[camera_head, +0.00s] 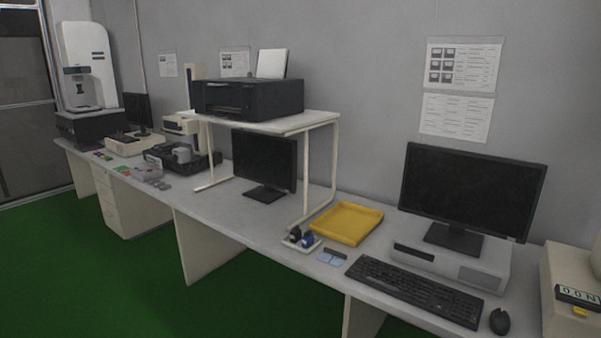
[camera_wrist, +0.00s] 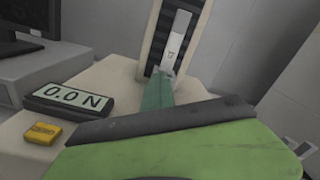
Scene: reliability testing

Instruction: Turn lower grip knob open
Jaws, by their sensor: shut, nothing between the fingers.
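In the wrist view my gripper (camera_wrist: 158,90) shows as a narrow teal finger shape beyond a wide green body with a dark band. It is shut and empty. It points at the pale upright column (camera_wrist: 152,40) of a test machine and overlaps its lower front. A light plate (camera_wrist: 180,42) shows on the column's dark slot, just beyond the fingertips. I cannot make out the lower grip knob; my gripper covers the area below the plate. The machine's beige base (camera_wrist: 110,75) also shows at the right edge of the head view (camera_head: 562,270). My gripper is not in the head view.
A display reading 0.0 N (camera_wrist: 68,96) and a yellow button (camera_wrist: 42,133) sit left of my gripper. In the head view, a mouse (camera_head: 499,321), keyboard (camera_head: 415,288) and monitor (camera_head: 472,190) stand left of the machine. A yellow tray (camera_head: 347,223) lies farther left.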

